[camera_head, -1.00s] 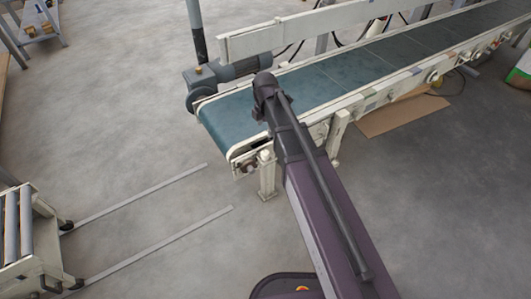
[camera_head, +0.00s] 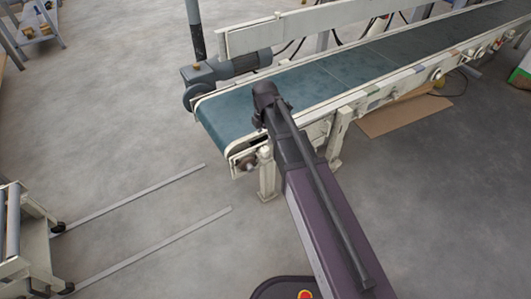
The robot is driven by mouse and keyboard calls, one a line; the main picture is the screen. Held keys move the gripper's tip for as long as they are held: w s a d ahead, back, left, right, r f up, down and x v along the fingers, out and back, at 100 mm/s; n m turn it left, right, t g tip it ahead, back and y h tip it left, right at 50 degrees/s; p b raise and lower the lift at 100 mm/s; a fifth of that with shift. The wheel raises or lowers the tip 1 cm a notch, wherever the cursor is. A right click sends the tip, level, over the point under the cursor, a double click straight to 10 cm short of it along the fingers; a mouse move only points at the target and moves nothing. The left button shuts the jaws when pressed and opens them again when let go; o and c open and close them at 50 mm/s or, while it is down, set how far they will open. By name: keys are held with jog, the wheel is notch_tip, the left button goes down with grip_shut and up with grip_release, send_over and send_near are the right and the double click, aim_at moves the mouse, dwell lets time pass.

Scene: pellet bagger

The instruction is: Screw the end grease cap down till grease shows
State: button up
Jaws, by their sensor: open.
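The conveyor (camera_head: 228,118) ends toward me with its blue-green belt curving over the end roller. A small brass-coloured cap (camera_head: 196,66) sits on top of the grey gear motor (camera_head: 238,64) at the belt's far side. A bearing end (camera_head: 246,162) shows on the near side of the conveyor end. I cannot tell which of these is the end grease cap, and no grease can be made out. My purple arm reaches up to the conveyor end, its dark joint in front of the belt. My gripper is not visible.
A cream roller cart (camera_head: 32,240) stands at the lower left, beside two pale floor strips (camera_head: 135,194). A conveyor leg (camera_head: 268,175) stands close to my arm. Flat cardboard (camera_head: 402,115) lies under the conveyor at right. The floor left of the conveyor end is open.

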aim_at(265, 149)
jog(key=shift+f+b, duration=3.45)
jog(key=shift+f, duration=0.3)
grip_shut()
